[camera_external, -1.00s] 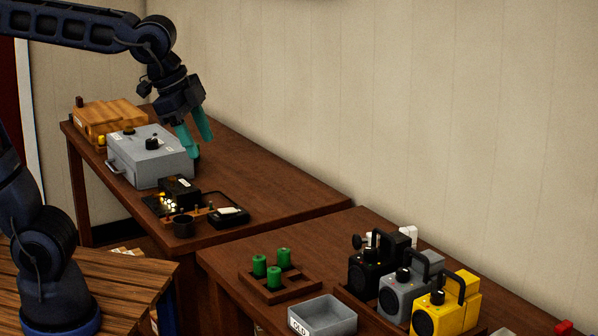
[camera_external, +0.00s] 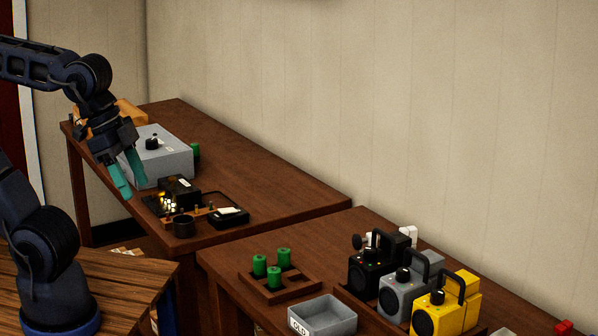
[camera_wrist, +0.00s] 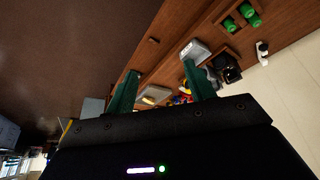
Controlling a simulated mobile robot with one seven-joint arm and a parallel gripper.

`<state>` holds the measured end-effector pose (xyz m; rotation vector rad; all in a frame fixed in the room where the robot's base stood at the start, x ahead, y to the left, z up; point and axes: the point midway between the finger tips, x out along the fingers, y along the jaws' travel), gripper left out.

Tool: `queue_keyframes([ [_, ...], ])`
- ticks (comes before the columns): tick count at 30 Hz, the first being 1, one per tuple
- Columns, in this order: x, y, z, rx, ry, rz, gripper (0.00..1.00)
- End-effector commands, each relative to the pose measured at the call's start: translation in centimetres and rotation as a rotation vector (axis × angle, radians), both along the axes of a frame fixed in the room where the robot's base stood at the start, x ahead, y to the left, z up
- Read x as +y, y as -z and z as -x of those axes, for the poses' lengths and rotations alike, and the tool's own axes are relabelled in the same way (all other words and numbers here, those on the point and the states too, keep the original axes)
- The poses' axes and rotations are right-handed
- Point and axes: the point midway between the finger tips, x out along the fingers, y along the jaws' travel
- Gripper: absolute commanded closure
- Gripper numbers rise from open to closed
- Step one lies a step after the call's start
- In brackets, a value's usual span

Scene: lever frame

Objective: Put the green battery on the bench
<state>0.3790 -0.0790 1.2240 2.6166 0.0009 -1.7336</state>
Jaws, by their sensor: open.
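A green battery (camera_external: 196,151) shows at the right rear of the grey box (camera_external: 165,163) on the far bench (camera_external: 275,182); the box hides part of it. Several more green batteries stand on the near bench, such as one in the wooden holder (camera_external: 274,279); two green ones also show in the wrist view (camera_wrist: 252,17). My gripper (camera_external: 132,187) is open and empty, with teal fingers pointing down at the front left of the grey box. In the wrist view the fingers (camera_wrist: 163,85) are spread apart with nothing held between them.
The far bench's right part is clear.

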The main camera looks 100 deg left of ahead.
Motion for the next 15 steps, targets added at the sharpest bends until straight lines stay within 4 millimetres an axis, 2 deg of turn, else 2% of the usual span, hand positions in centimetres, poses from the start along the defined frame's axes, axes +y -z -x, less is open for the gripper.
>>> queue_keyframes([
  [4,0.7,-1.0,-1.2,0.005,-0.038,0.006,0.46],
  [8,2.5,-2.9,-3.9,0.016,-0.121,0.019,0.46],
  [15,7.8,-6.6,-9.8,0.039,-0.318,0.052,0.46],
])
